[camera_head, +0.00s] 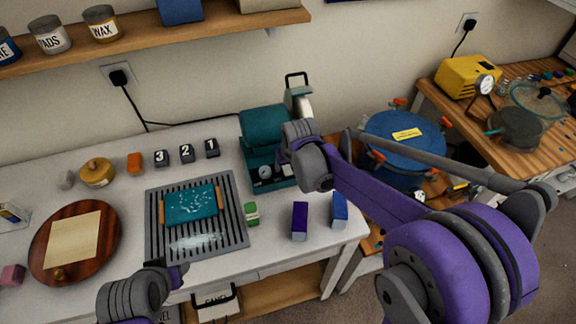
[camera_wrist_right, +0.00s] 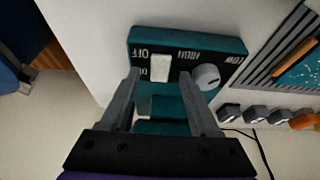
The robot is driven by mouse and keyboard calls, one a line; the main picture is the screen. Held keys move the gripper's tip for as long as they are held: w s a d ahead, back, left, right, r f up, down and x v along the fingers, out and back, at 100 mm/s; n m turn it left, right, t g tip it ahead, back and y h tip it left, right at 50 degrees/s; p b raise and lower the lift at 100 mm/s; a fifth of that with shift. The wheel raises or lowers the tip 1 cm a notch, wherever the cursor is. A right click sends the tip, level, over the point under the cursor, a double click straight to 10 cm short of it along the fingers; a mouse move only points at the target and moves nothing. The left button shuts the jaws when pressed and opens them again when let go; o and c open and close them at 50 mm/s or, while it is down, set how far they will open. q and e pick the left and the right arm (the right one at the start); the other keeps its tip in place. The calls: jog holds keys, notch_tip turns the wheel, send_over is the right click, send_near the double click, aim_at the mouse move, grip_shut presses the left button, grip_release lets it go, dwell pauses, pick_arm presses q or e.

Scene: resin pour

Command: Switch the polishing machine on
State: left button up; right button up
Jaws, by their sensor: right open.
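The teal polishing machine (camera_head: 265,128) stands at the back right of the white table, with a pale wheel on its right. In the right wrist view its control panel (camera_wrist_right: 225,48) carries OFF and ON lettering, a white rocker switch (camera_wrist_right: 160,68) and a grey round knob (camera_wrist_right: 206,77). My right gripper (camera_wrist_right: 161,78) is open and empty, its fingers reaching toward the panel on either side of the switch. Whether the fingers touch the panel is unclear. My left gripper (camera_head: 173,272) is low at the table's front edge, away from the machine; its jaws are not clear.
A slatted grey rack (camera_head: 155,245) holding a teal piece (camera_head: 190,205) lies left of the machine. Numbered dark blocks (camera_head: 187,153), a green-and-white block (camera_head: 251,213) and a purple block (camera_head: 300,221) stand nearby. A blue round-lidded pot (camera_head: 400,135) is to the right.

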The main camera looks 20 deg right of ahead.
jog(key=shift+w+f, duration=0.2)
jog(key=shift+f, duration=0.3)
grip_shut()
